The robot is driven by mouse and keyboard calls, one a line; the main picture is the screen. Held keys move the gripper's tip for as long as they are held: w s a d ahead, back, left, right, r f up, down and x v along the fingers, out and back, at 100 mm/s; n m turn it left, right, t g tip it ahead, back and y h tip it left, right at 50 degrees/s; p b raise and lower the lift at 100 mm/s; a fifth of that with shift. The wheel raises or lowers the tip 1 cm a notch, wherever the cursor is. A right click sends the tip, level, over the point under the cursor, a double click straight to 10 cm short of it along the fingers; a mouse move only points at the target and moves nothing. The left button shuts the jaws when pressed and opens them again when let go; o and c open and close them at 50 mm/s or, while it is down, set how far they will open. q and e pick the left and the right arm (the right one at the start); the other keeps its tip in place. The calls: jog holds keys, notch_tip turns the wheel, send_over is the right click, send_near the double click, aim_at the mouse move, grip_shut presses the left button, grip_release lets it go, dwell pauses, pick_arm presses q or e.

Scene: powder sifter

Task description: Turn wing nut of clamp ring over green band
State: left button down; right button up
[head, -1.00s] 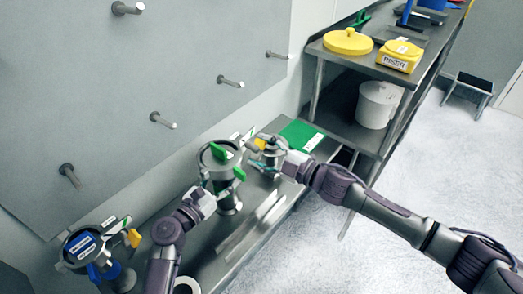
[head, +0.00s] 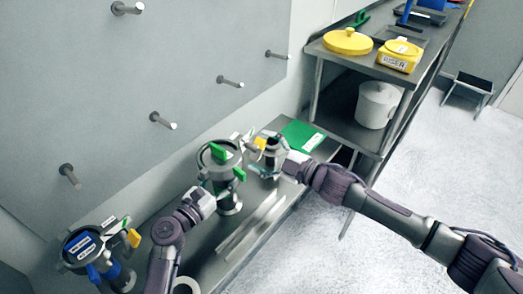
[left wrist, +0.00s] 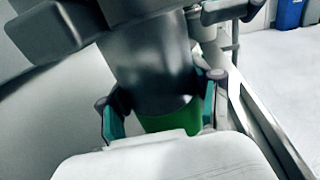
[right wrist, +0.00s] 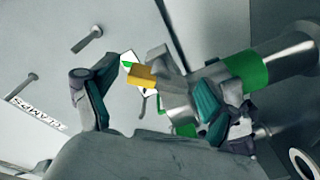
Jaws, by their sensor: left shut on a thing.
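The middle sifter column has a green-handled top with a clamp ring (head: 207,163) below it. Its yellow wing nut (head: 260,143) sticks out to the right, and also shows in the right wrist view (right wrist: 143,77). My right gripper (head: 274,152) is beside the wing nut. In the right wrist view its fingers (right wrist: 148,100) are spread wide, with the nut in the gap between them, not visibly gripped. My left gripper (left wrist: 162,108) is shut around the dark column (left wrist: 155,60) by the green band (left wrist: 172,118). The band also shows in the right wrist view (right wrist: 245,72).
A similar column with a blue-labelled top (head: 82,244) stands at the lower left. A green board (head: 303,135) lies on the bench. Yellow parts (head: 348,41) are on the shelf (head: 437,50), above a white bucket (head: 377,104). Pegs (head: 163,121) stick out of the wall.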

jog(key=v, duration=1.2)
pick_arm(q)
jog(key=shift+c, duration=0.7)
grip_release()
